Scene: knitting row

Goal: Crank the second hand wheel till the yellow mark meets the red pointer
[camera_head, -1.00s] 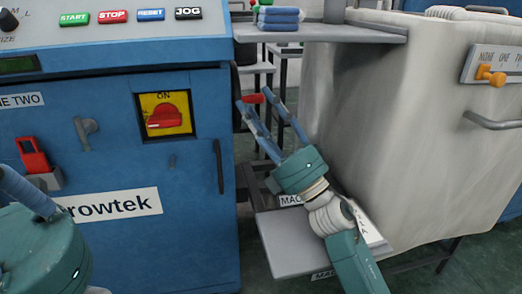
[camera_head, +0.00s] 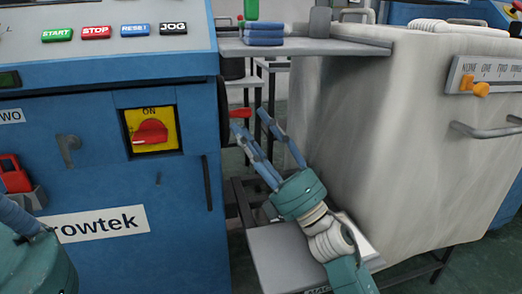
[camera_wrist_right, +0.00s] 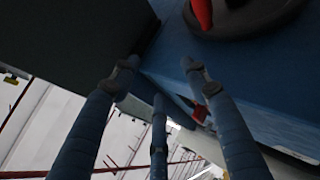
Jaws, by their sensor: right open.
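A dark round wheel rim (camera_head: 223,100) shows nearly edge-on at the right side of the blue machine. A small red part (camera_head: 240,113) sticks out beside it; I cannot tell whether it is the pointer or a handle. My right gripper (camera_head: 249,120) is open and empty, its fingertips just below and right of the red part. In the right wrist view a dark disc (camera_wrist_right: 250,22) with a red piece on it lies above the fingers. I see no yellow mark. My left gripper (camera_head: 28,250) is cut off at the lower left, its fingertips out of view.
The blue machine front (camera_head: 150,240) carries a red switch on a yellow plate (camera_head: 151,130). A grey shelf (camera_head: 340,47) with folded blue cloths (camera_head: 263,38) lies above. A grey covered machine (camera_head: 420,130) stands at the right, with a low grey step (camera_head: 280,262) beneath my right arm.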

